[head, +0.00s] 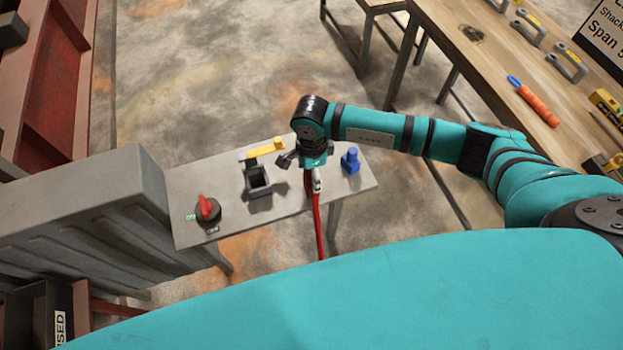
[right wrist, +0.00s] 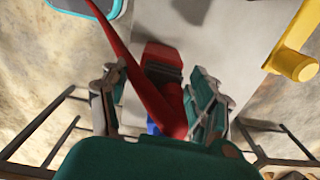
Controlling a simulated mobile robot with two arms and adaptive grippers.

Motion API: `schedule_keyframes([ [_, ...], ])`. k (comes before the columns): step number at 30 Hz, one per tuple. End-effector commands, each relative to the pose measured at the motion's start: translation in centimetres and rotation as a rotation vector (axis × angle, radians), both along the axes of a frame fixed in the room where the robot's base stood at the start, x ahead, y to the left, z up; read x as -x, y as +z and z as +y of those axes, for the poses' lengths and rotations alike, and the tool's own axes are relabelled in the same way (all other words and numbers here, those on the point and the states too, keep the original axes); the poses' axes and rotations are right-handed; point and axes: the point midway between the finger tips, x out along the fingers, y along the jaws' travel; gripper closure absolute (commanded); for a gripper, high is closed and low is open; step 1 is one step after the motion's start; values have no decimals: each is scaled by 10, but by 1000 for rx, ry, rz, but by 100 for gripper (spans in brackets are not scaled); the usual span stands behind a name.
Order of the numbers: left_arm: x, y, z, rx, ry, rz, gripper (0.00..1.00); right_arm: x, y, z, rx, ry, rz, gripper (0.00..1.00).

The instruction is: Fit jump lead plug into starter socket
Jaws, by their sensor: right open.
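The dark grey square starter socket (head: 257,182) stands on a small grey metal table, its yellow lever (head: 265,149) just behind it. My right gripper (head: 303,172) is low over the table, right of the socket. In the right wrist view, its open fingers (right wrist: 155,85) stand on either side of the red plug (right wrist: 162,57), with gaps showing. The red lead (head: 318,225) hangs over the table's front edge and crosses between the fingers in the right wrist view. The gripper hides most of the plug in the head view. My left gripper is out of view.
A red rotary switch (head: 207,209) sits at the table's left, a blue post (head: 350,161) at its right. A grey ribbed cabinet (head: 80,205) borders the left. A wooden bench (head: 475,65) with tools stands at the upper right.

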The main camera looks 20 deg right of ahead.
Motion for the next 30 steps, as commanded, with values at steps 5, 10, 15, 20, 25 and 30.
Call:
schedule_keyframes([
  [5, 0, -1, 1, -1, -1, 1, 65, 0, 0, 0, 0, 0, 0, 42],
  [10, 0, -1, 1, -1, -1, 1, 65, 0, 0, 0, 0, 0, 0, 65],
  [15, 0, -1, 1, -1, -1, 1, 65, 0, 0, 0, 0, 0, 0, 87],
  [20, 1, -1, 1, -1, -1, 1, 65, 0, 0, 0, 0, -1, 0, 100],
  [25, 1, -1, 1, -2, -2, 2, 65, -1, 2, 0, -2, -1, -2, 100],
  [30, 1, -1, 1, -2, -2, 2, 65, -1, 2, 0, -2, -1, -2, 100],
])
